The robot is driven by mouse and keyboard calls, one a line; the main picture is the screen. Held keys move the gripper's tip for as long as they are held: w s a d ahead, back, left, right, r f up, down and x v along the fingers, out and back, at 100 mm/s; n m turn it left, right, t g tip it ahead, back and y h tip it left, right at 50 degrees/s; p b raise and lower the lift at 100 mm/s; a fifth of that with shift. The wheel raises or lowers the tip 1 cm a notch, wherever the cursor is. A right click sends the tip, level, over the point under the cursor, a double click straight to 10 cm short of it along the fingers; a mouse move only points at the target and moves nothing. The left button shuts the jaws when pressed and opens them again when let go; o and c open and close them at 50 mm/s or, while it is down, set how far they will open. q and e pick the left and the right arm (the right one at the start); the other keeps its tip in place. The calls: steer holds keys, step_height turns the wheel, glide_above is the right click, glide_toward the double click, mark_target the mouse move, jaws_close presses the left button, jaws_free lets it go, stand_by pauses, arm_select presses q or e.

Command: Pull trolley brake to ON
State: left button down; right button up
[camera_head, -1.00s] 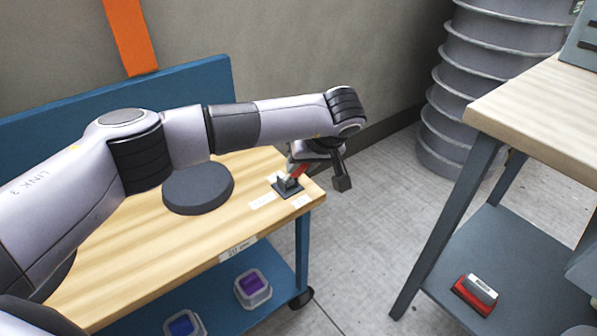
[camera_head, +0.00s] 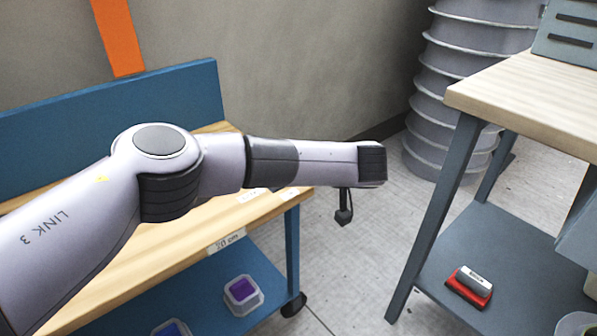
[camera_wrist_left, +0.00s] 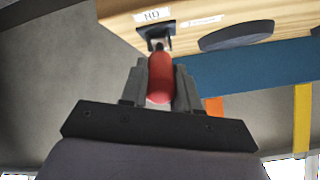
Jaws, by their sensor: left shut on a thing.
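The brake lever's red handle (camera_wrist_left: 161,80) sits between the two fingers of my left gripper (camera_wrist_left: 159,70) in the left wrist view, and the gripper is shut on it. The handle joins a small black base (camera_wrist_left: 155,38) on the wooden trolley top (camera_wrist_left: 205,9). A white label (camera_wrist_left: 153,15) beside the base carries letters that appear upside down. In the head view my left forearm covers the brake and the gripper fingers. The wooden trolley top (camera_head: 112,255) shows in front of the arm. My right gripper is not in view.
A blue back panel (camera_head: 60,125) rises behind the trolley top. A second workbench (camera_head: 540,105) stands to the right, with a red and grey block (camera_head: 470,287) on its lower shelf. Open floor (camera_head: 355,260) lies between them. A ribbed grey column (camera_head: 455,100) stands behind.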

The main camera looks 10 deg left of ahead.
arm_select(q)
steer(key=c, duration=0.8)
jaws_free()
steer(key=shift+d, duration=0.1)
steer(key=p+v, duration=0.1)
steer(key=v, duration=0.6)
steer(key=shift+s, duration=0.15)
